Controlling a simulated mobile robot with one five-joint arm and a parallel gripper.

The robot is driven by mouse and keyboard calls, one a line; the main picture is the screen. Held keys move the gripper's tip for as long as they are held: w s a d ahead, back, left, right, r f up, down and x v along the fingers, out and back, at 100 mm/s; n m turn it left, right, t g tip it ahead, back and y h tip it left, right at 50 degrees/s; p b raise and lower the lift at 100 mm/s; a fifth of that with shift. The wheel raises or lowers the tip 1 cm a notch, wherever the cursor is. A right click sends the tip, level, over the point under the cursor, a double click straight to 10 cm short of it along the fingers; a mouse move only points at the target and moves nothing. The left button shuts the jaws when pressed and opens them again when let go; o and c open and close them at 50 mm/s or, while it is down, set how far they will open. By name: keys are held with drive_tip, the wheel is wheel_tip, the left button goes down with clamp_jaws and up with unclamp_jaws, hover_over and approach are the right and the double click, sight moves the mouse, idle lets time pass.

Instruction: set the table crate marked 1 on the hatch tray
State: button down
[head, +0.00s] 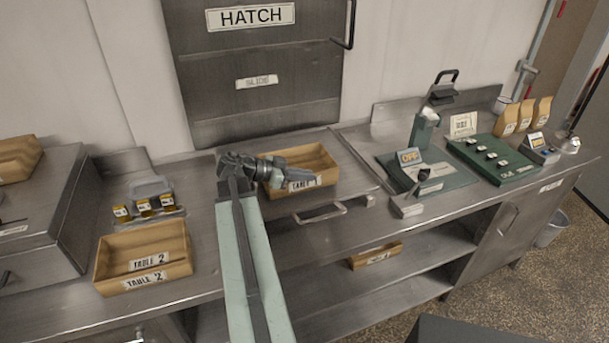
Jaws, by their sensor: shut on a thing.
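The wooden crate with the label TABLE 1 (327,177) is in the middle of the head view, in front of the hatch. The label's end is hard to read. My gripper (280,176) is at the crate's near left side, shut on it; the fingertips are partly hidden against the crate. The steel hatch tray (345,197), with a bar handle at its front, lies under the crate. The crate looks level. I cannot tell whether its bottom touches the tray or hangs just above it.
The closed hatch door (255,60) stands behind. A TABLE 2 crate (170,240) sits on the left counter near several small jars. A green device (425,130) and a green board (495,160) stand to the right. Another crate (376,256) is on the shelf below.

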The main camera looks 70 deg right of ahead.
drive_tip(key=shift+f+b, duration=0.6)
drive_tip(key=c, duration=1.5)
unclamp_jaws()
